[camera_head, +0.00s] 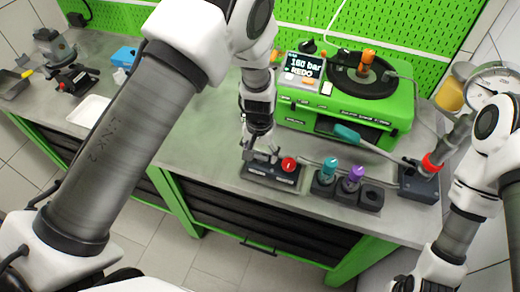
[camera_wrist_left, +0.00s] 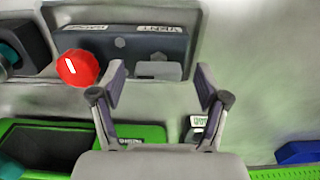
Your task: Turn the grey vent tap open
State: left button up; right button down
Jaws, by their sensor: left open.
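The grey vent tap (camera_wrist_left: 158,70) is a small grey piece on the side of a dark valve block (camera_wrist_left: 130,46) in the left wrist view. A VENT label sits above it on the block. A red knob (camera_wrist_left: 77,67) with a white mark is on the same block, left of the tap. My left gripper (camera_wrist_left: 160,86) is open, its fingers apart on either side of the tap in this view; I see no clear contact. In the head view the gripper (camera_head: 259,152) is over the block (camera_head: 270,174) and largely hides the tap. My right gripper is outside the frames.
A green test bench (camera_head: 345,115) with a screen reading 160 bar stands behind the block. Teal (camera_head: 327,168) and purple (camera_head: 354,177) topped pieces stand to its right. A pressure gauge (camera_head: 493,82) is at far right.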

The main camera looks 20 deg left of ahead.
pick_arm(q)
jog(key=shift+a, duration=0.1)
jog(key=c, duration=0.5)
jog(key=shift+d, duration=0.2)
jog(key=c, duration=0.7)
jog(key=shift+o, duration=0.2)
